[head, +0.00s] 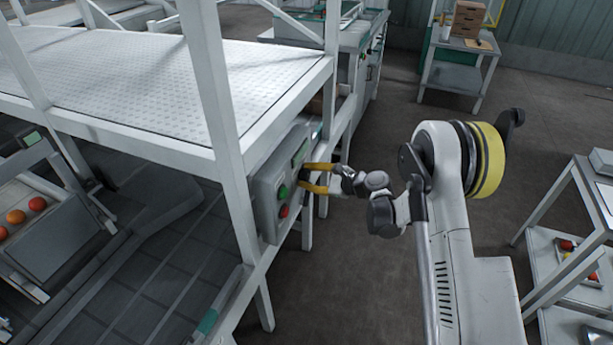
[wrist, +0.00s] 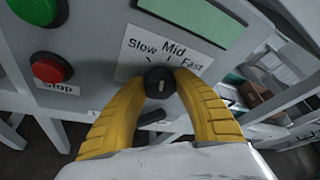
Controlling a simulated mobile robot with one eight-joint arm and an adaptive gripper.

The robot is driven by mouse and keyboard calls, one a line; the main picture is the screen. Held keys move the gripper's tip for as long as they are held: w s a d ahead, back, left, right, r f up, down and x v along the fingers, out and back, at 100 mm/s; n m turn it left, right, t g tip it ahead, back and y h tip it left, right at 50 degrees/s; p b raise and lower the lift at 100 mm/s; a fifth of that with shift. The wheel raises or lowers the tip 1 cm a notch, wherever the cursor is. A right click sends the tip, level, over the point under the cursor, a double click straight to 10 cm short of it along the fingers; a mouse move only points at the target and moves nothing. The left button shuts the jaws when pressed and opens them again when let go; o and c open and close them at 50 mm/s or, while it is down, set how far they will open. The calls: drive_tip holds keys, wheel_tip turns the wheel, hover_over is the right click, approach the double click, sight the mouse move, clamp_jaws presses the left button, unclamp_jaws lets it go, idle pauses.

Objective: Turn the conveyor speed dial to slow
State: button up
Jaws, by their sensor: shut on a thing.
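The black speed dial (wrist: 160,83) sits on the grey control box (wrist: 105,75), below a white label (wrist: 165,50) reading Slow, Mid and Fast from left to right. My gripper (wrist: 161,84) has its two yellow fingers shut on the dial, one on each side. A small light mark shows on the dial, but which word it points to I cannot tell. In the head view my gripper (head: 304,178) reaches the front of the control box (head: 268,213) from the right; the dial is hidden there.
A green button (wrist: 38,8) and a red button (wrist: 50,68) labelled Stop are left of the dial. A green display (wrist: 195,15) is above the label. White frame posts (head: 222,105) stand close by the box. Open floor (head: 370,290) lies right of it.

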drive_tip(key=n+t, duration=0.2)
drive_tip(key=n, duration=0.2)
idle(0.3)
drive_tip(key=shift+t, duration=0.4)
drive_tip(key=o, duration=1.2)
drive_tip(key=shift+d, duration=0.1)
drive_tip(key=v, duration=0.7)
drive_tip(key=shift+s+d, duration=0.1)
